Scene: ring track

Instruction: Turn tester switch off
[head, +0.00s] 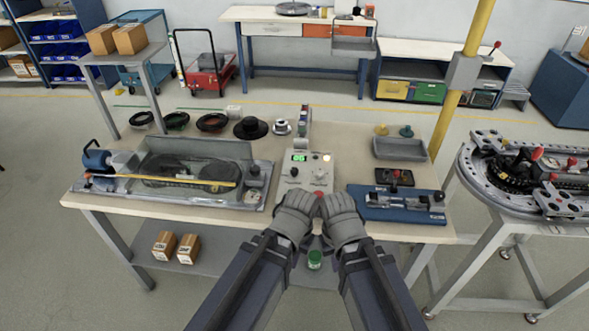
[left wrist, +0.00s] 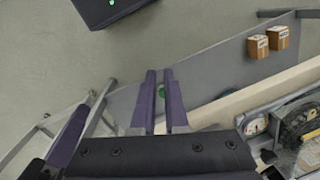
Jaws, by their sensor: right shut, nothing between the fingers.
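The tester (head: 307,172) is a pale upright box on the table, with a lit green display, black knobs and a lamp on its front. A red button (head: 319,195) shows low on it, between my two hands. My left gripper (head: 304,201) is at the tester's lower front, left of the red button. The left wrist view shows a narrow gap between its fingers (left wrist: 160,90), with nothing gripped. My right gripper (head: 338,200) is shut and empty, just right of the red button. The hands cover the tester's lower edge. I cannot tell which control is the switch or whether anything touches it.
A clear-covered machine (head: 195,170) stands left of the tester, and a blue fixture (head: 400,205) stands right. A grey tray (head: 400,148) and several dark rings lie behind. A green jar (head: 315,260) and small boxes (head: 164,246) are on the lower shelf. A ring track (head: 480,185) stands far right.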

